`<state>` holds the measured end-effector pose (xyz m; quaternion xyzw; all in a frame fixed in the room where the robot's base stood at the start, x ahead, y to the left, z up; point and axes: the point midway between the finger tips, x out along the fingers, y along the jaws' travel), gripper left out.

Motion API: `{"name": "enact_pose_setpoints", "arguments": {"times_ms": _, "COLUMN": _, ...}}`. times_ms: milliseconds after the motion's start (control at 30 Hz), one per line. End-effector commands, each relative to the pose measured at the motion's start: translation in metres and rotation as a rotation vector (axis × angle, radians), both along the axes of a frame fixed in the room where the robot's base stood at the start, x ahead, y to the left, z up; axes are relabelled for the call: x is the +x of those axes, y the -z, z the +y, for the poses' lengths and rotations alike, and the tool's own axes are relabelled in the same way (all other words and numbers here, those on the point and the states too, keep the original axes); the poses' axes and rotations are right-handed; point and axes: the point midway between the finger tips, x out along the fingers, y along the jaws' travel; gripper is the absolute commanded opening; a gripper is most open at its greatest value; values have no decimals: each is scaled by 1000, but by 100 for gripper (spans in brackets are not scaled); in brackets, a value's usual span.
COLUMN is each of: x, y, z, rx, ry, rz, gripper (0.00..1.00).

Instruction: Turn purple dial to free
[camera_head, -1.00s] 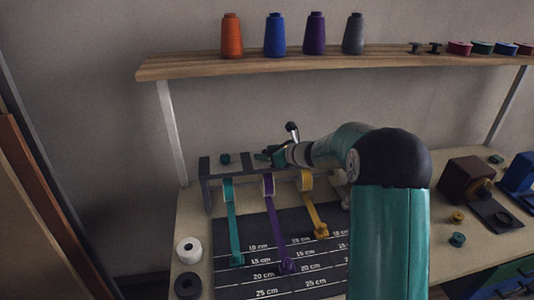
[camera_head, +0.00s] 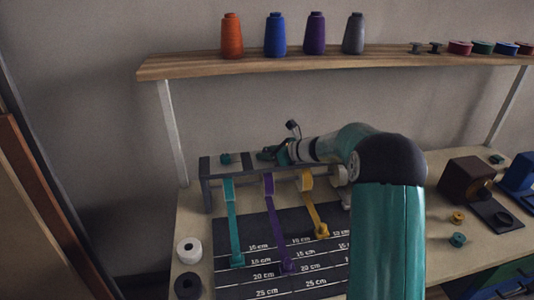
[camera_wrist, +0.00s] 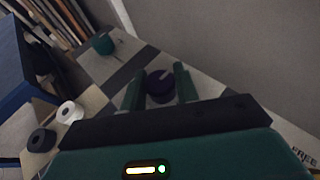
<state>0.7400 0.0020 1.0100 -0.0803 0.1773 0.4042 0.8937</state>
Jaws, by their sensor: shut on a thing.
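In the wrist view, the purple dial (camera_wrist: 160,90) sits between the two green fingers of my gripper (camera_wrist: 160,80). The fingers are shut on it from both sides. A pale mark on its top slants toward the upper right. The word FREE (camera_wrist: 304,157) is printed on a pale surface at the lower right. In the head view, my gripper (camera_head: 268,155) is at the top of the dark rack (camera_head: 206,187), above the purple ribbon roll (camera_head: 269,184). The purple dial is hidden there.
A teal dial (camera_head: 225,158) stands on the rack to the left and also shows in the wrist view (camera_wrist: 103,43). Teal, purple and yellow ribbons run down over the marked mat (camera_head: 235,280). A wooden shelf (camera_head: 330,60) with thread cones is above.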

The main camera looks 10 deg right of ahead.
Motion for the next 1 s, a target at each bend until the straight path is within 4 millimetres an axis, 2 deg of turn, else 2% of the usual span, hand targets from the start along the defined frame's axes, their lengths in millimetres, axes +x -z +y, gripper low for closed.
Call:
{"name": "enact_pose_setpoints", "arguments": {"times_ms": 133, "x": 1, "y": -1, "z": -1, "rx": 0, "ry": -72, "rz": -2, "gripper": 8}}
{"name": "enact_pose_setpoints", "arguments": {"times_ms": 433, "x": 0, "y": -2, "z": -1, "rx": 0, "ry": -83, "rz": -2, "gripper": 8}}
{"name": "enact_pose_setpoints", "arguments": {"times_ms": 467, "x": 0, "y": -2, "z": -1, "rx": 0, "ry": -83, "rz": -2, "gripper": 33}}
{"name": "enact_pose_setpoints", "arguments": {"times_ms": 567, "x": 0, "y": -2, "z": -1, "rx": 0, "ry": -83, "rz": -2, "gripper": 52}}
{"name": "enact_pose_setpoints", "arguments": {"times_ms": 867, "x": -1, "y": -1, "z": -1, "rx": -1, "ry": -82, "rz": 0, "gripper": 53}}
{"name": "enact_pose_setpoints", "arguments": {"times_ms": 1000, "x": -6, "y": -5, "z": -10, "rx": -1, "ry": -80, "rz": 0, "gripper": 53}}
